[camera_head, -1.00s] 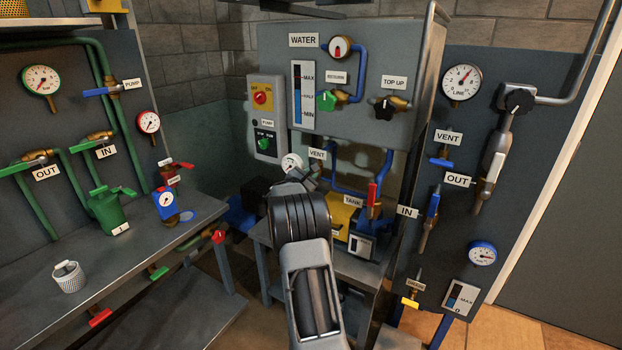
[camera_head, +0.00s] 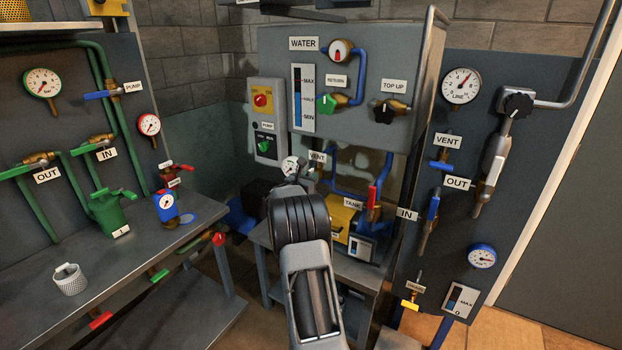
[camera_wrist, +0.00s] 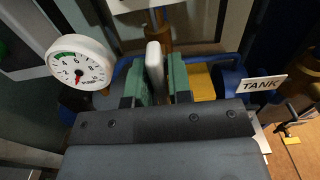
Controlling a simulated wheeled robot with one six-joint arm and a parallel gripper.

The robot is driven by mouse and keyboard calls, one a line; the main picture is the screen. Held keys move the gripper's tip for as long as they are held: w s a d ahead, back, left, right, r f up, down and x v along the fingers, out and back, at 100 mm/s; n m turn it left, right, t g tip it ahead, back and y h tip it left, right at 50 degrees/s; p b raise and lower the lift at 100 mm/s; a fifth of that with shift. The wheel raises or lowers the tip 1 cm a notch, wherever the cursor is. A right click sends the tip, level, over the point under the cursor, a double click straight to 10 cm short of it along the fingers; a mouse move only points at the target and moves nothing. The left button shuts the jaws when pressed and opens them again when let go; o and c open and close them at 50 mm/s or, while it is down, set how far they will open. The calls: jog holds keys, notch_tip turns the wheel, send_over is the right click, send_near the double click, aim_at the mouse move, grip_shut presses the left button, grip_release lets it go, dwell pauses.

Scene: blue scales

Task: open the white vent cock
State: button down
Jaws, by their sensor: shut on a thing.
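The white vent cock handle (camera_wrist: 154,62) shows in the wrist view as a narrow white lever, upright in the picture. The green finger pads of my gripper (camera_wrist: 161,80) stand on both sides of it and are shut on it. A brass fitting (camera_wrist: 158,28) shows just behind the handle.
A white round gauge (camera_wrist: 80,64) is close left of my gripper. The TANK label (camera_wrist: 263,85) and blue pipework are to its right. In the head view, a red-handled valve (camera_head: 372,197) stands to the right, and the left bench (camera_head: 120,275) holds a green can (camera_head: 108,212).

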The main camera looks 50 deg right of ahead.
jog(key=shift+f, duration=0.1)
jog(key=c, duration=1.2)
grip_release()
jog(key=shift+a, duration=0.1)
jog(key=b+v, duration=0.2)
jog(key=v, duration=1.1)
jog(key=shift+s+a, duration=0.1)
jog(key=shift+a, duration=0.25)
